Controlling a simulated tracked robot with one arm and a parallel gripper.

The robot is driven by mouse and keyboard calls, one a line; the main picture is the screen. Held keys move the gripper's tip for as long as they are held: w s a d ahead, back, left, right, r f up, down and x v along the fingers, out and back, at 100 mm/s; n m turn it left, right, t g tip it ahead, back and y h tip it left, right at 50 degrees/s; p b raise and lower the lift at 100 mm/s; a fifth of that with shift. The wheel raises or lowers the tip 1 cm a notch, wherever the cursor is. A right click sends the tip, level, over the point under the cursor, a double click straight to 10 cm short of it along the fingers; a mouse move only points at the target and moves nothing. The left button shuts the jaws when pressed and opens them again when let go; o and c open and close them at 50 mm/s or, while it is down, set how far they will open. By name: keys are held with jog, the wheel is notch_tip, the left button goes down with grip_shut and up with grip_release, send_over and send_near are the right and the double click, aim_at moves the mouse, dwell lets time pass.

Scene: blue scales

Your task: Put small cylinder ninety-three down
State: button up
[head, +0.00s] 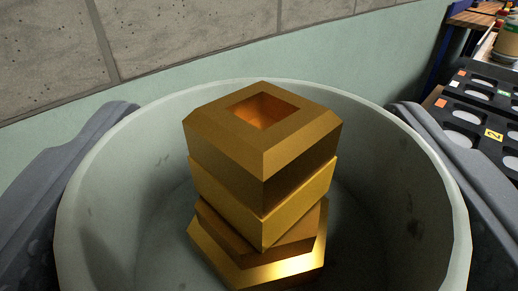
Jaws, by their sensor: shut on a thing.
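A pale grey-green round open container (105,200) fills the lower middle of the head view. I take it for the small cylinder, but no number shows on it. A stack of gold angular blocks (262,185) stands inside it, slightly twisted, with a square hollow in the top block. My gripper (262,107) has one dark grey jaw at the left and one at the right of the container, and it is shut on the container's sides. The container's underside and what is beneath it are hidden.
At the right is a black rack (478,110) with several round pale spots, orange stickers and a yellow label reading 2. A grey tiled wall (200,35) with a pale green lower band (370,50) stands behind.

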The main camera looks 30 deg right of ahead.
jog(key=shift+r, duration=0.1)
jog(key=o, duration=2.1)
jog(key=shift+c, duration=0.2)
jog(key=p+v, duration=0.2)
jog(key=v, duration=1)
jog(key=shift+r, duration=0.1)
